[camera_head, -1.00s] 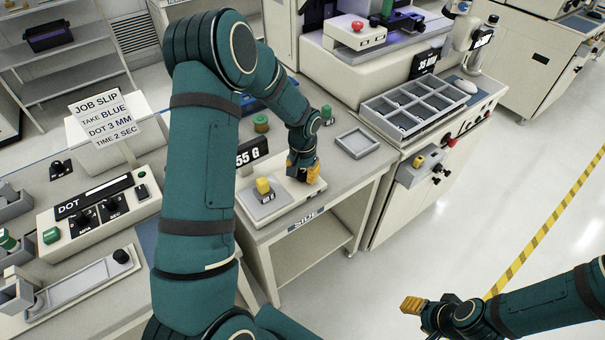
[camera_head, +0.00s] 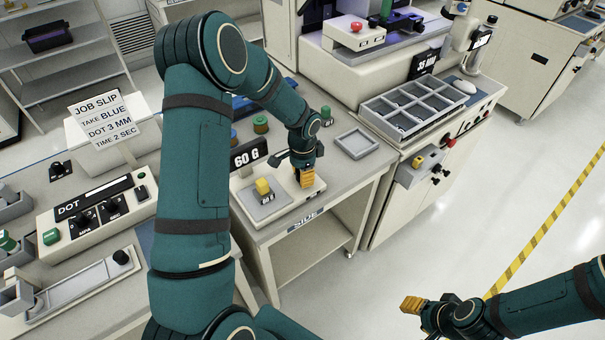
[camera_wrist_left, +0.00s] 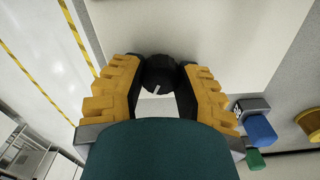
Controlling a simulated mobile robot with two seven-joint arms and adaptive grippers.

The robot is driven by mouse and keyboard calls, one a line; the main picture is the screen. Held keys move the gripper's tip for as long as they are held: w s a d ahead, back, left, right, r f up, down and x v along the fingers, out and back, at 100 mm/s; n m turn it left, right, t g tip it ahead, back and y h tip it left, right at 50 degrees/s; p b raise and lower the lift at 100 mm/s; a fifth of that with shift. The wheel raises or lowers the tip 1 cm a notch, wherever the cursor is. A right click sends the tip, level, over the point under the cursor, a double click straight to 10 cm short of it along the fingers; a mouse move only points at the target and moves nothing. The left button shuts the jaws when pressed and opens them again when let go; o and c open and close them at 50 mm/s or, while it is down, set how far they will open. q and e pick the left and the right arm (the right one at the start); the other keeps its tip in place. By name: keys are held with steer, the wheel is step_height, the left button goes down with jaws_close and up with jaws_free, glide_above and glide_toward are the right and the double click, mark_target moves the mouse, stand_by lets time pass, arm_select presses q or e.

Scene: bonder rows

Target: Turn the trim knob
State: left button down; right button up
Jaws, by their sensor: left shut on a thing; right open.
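The trim knob (camera_wrist_left: 159,74) is black and round with a white mark in the left wrist view. It sits between the two yellow fingers of my left gripper (camera_wrist_left: 160,88), which is shut on it. In the head view my left gripper (camera_head: 305,178) is at the right rear of the pale scale (camera_head: 284,210) and hides the knob. The display (camera_head: 248,154) reads 60 G. My right gripper (camera_head: 413,303) is open over the floor, away from the bench.
A job slip (camera_head: 100,115) and a dot control box (camera_head: 99,214) stand at the left. An empty grey tray (camera_head: 356,143) lies behind the scale. A compartment tray (camera_head: 383,126) is at the right. Green and blue pieces (camera_wrist_left: 259,130) show beside the gripper in the wrist view.

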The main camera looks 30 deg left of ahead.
stand_by(0.5)
arm_select(q)
steer(key=c, duration=0.6)
jaws_free()
step_height(320, 180, up, 12)
stand_by(0.3)
